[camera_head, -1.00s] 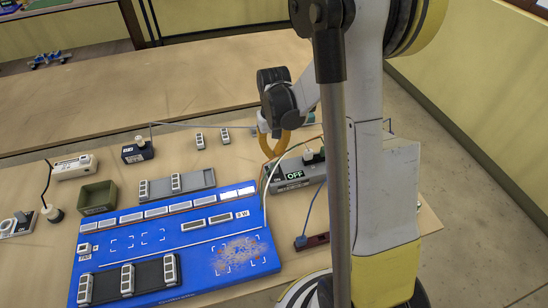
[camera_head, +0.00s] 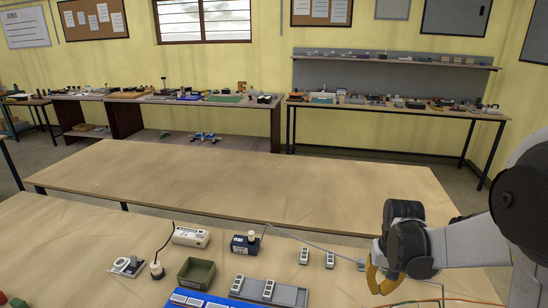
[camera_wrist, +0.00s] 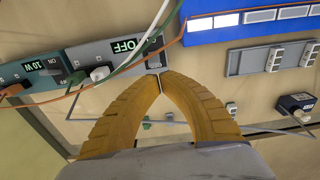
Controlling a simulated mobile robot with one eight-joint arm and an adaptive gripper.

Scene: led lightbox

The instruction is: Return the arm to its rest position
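My gripper (camera_head: 378,284) is at the lower right of the head view, above the near table (camera_head: 70,240). In the wrist view its two yellow fingers (camera_wrist: 158,78) curve together and meet at the tips, with nothing seen between them. A grey box with a lit OFF display (camera_wrist: 125,47) lies below and beyond the tips, with cables running over it. My arm's links fill the right edge of the head view.
The blue board (camera_wrist: 225,38) and a grey rack (camera_wrist: 270,60) lie beside the gripper. The middle table (camera_head: 250,185) is bare.

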